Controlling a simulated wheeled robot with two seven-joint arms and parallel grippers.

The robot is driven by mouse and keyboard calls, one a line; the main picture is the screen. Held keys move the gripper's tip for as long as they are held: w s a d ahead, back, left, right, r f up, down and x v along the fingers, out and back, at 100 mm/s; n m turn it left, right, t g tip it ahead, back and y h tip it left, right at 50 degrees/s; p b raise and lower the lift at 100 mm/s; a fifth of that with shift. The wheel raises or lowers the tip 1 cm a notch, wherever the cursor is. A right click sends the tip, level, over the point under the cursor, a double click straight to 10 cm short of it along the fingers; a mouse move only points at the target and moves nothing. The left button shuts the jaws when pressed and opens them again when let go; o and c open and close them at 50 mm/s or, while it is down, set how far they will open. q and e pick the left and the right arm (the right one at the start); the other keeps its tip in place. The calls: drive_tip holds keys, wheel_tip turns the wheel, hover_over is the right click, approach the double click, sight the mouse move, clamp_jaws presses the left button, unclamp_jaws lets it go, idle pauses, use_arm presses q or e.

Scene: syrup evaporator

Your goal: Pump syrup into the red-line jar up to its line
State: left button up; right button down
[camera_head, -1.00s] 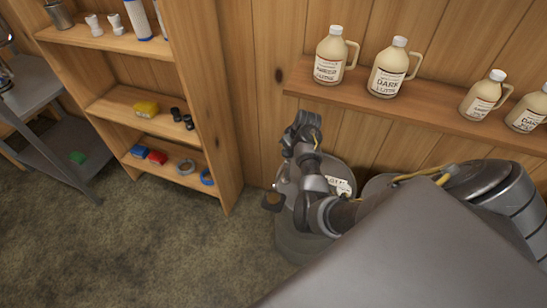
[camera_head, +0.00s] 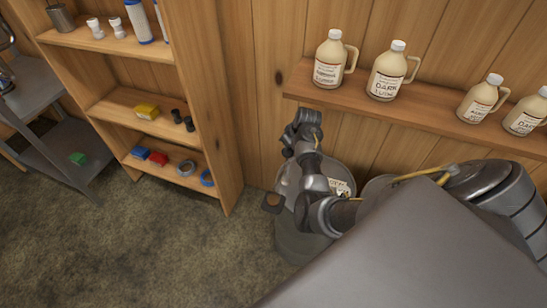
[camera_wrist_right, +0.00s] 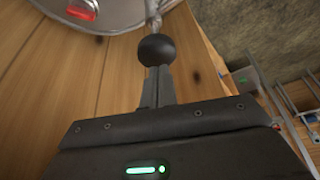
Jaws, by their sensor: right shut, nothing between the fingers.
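A grey drum (camera_head: 300,240) with a pale label on its lid stands on the floor by the wood wall, partly behind my right arm. My right gripper (camera_head: 303,122) is above it in the head view. In the right wrist view my right gripper (camera_wrist_right: 158,82) is shut and empty. A black ball knob (camera_wrist_right: 157,49) on a metal rod is at its fingertips; I cannot tell whether they touch. The drum lid (camera_wrist_right: 150,9) is beyond it. A dark square piece (camera_head: 272,203) juts out at the drum's left; its nature is unclear. I see no red-line jar. My left gripper is not in view.
A wall shelf (camera_head: 430,116) with several cream jugs, including one jug (camera_head: 388,72), is right of my gripper. A wooden shelf unit (camera_head: 205,110) with small goods stands left. A grey metal stand (camera_head: 65,150) is far left. Carpet between is clear.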

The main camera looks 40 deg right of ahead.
drive_tip(key=shift+f+b, duration=0.8)
drive_tip(key=shift+f, duration=0.55)
drive_tip(key=shift+r, duration=0.1)
drive_tip(key=shift+r+p, duration=1.05)
drive_tip(key=shift+r, duration=0.35)
wheel_tip(320, 180, up, 6)
